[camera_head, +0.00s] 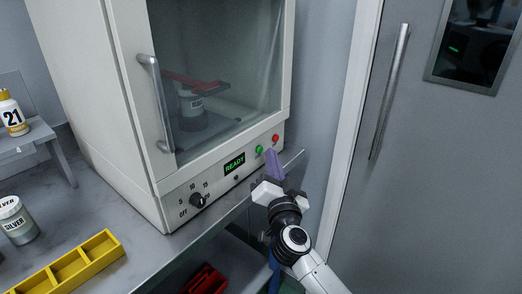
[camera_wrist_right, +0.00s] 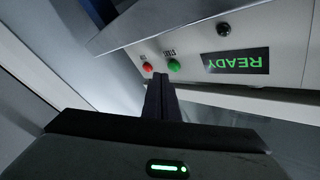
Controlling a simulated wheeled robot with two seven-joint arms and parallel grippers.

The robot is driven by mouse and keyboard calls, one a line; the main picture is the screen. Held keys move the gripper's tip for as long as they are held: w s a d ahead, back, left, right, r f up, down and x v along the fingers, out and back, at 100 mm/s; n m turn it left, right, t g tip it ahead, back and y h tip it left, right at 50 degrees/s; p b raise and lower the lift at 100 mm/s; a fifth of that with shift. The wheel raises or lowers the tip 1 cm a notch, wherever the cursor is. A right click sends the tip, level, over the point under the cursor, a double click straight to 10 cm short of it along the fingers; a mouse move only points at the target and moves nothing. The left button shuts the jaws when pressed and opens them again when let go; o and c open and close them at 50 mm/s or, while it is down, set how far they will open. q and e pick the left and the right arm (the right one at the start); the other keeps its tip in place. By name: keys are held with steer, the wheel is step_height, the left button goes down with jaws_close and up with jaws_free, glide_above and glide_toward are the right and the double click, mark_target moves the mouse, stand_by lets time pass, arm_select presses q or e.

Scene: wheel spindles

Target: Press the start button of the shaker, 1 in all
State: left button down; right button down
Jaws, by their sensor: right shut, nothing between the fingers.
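The shaker (camera_head: 228,120) is a white cabinet with a glass door and a front control panel. Its display reads READY in green, and it also shows upside down in the wrist view (camera_wrist_right: 235,62). The green button (camera_head: 259,149) sits right of the display, with the red button (camera_head: 276,138) beyond it. In the wrist view the green button (camera_wrist_right: 174,65) and red button (camera_wrist_right: 148,67) are just ahead of the fingertips. My right gripper (camera_head: 272,156) is shut and empty, close before the panel near both buttons; contact cannot be told. My left gripper is not in view.
A dial (camera_head: 197,200) sits on the panel's left. The door handle (camera_head: 156,103) is shut against the cabinet. A grey door (camera_head: 440,150) stands at right.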

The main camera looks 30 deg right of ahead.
steer(key=shift+w, duration=0.1)
stand_by(0.5)
steer(key=shift+w+a+r+p, duration=0.15)
steer(key=shift+w+p, duration=0.1)
steer(key=shift+p, duration=0.15)
steer(key=shift+w+a, duration=0.2)
steer(key=shift+w, duration=0.25)
stand_by(0.6)
steer(key=shift+s+p, duration=0.1)
steer(key=shift+p, duration=0.2)
steer(key=shift+s+d+p, duration=0.2)
steer(key=shift+s+p, duration=0.15)
steer(key=shift+s, duration=0.05)
steer(key=shift+s+d, duration=0.1)
steer(key=shift+s, duration=0.2)
